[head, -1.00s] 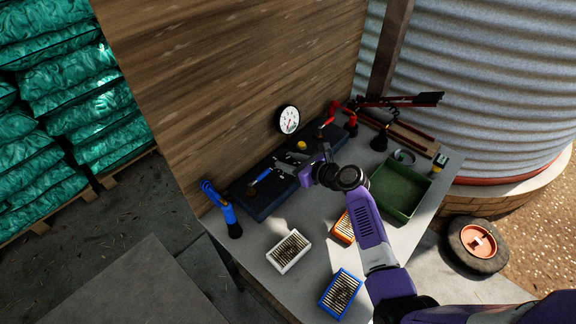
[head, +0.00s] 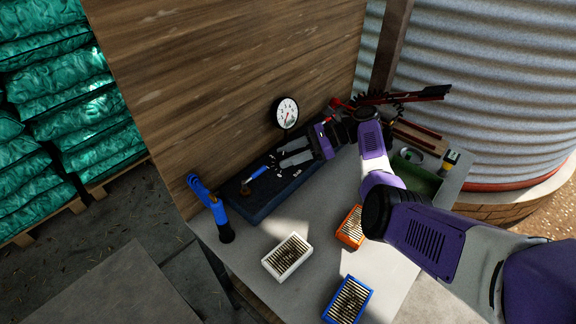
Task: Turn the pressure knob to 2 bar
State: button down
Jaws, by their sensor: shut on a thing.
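The dark panel (head: 256,199) lies along the wooden wall on the bench. A round white gauge (head: 287,112) with a red needle stands above it; its figures are too small to read. My gripper (head: 277,157) reaches in from the right, low over the panel below the gauge, its two pale fingers pointing left. The fingers are shut on a small dark thing, apparently the pressure knob, which they largely hide. A blue-handled lever (head: 258,172) is just left of the fingertips. The yellow knob is hidden now.
A blue tool (head: 211,207) stands at the panel's left end. White (head: 287,257), orange (head: 351,227) and blue (head: 348,300) slatted boxes lie in front. A green tray (head: 428,184) is partly behind my arm. Red-handled tools crowd the right.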

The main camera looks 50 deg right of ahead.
jog(key=shift+w+d+f+n+g+y+b, duration=0.15)
jog(key=shift+n+g+y+b, duration=0.15)
jog(key=shift+n+g+b, duration=0.5)
jog(key=shift+a+f+n+g+y+b, duration=0.1)
jog(key=shift+f+n+g+y+b, duration=0.2)
jog(key=shift+b, duration=0.9)
jog(key=shift+r+b, duration=0.2)
jog(key=shift+b, duration=0.1)
jog(key=shift+r+n+g+b, duration=0.15)
jog(key=shift+n+g+b, duration=0.15)
jog(key=shift+g+b, duration=0.2)
jog(key=c, duration=0.9)
grip_release()
jog(key=shift+o, duration=0.2)
jog(key=shift+d+r, duration=0.1)
jog(key=v, duration=0.2)
jog(key=b+v, duration=0.1)
jog(key=v, duration=0.2)
jog(key=shift+d+b, duration=0.3)
jog(key=shift+d, duration=0.05)
jog(key=shift+b+v, duration=0.3)
jog(key=shift+v, duration=0.65)
